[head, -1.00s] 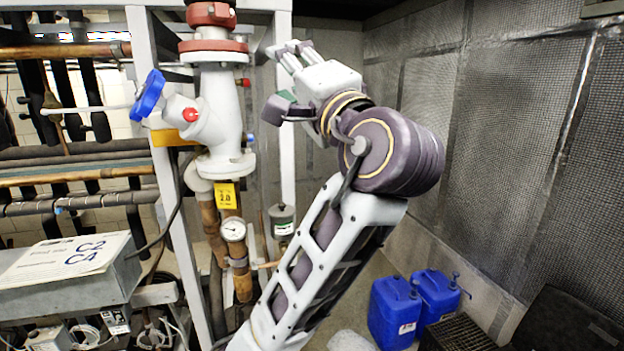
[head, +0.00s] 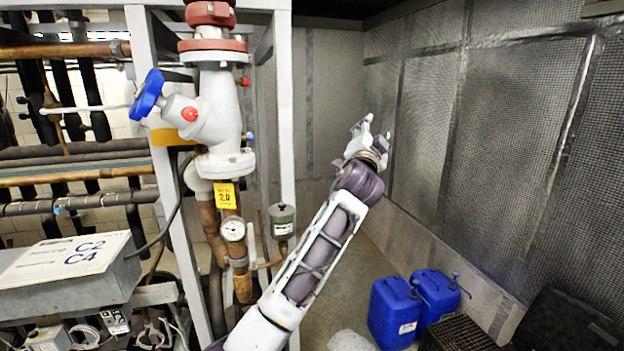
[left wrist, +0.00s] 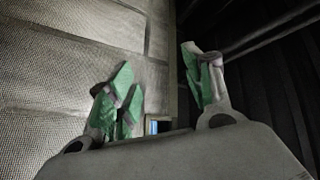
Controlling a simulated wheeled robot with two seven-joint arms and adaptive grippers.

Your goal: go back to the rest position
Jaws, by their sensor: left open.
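My left gripper (head: 366,130) is in the head view, right of the white valve body and in front of the grey mesh-covered walls. It is small there and touches nothing that I can see. In the left wrist view its two green-padded fingers (left wrist: 158,92) stand apart with nothing between them. My left arm rises from the bottom of the head view and leans up to the right. My right gripper is not in view.
The valve (head: 216,115) with its blue handwheel (head: 148,94) stands on the rack, left of my arm. A pressure gauge (head: 232,229) sits below it. Blue canisters (head: 393,313) stand on the floor at right. Open space lies between arm and right wall.

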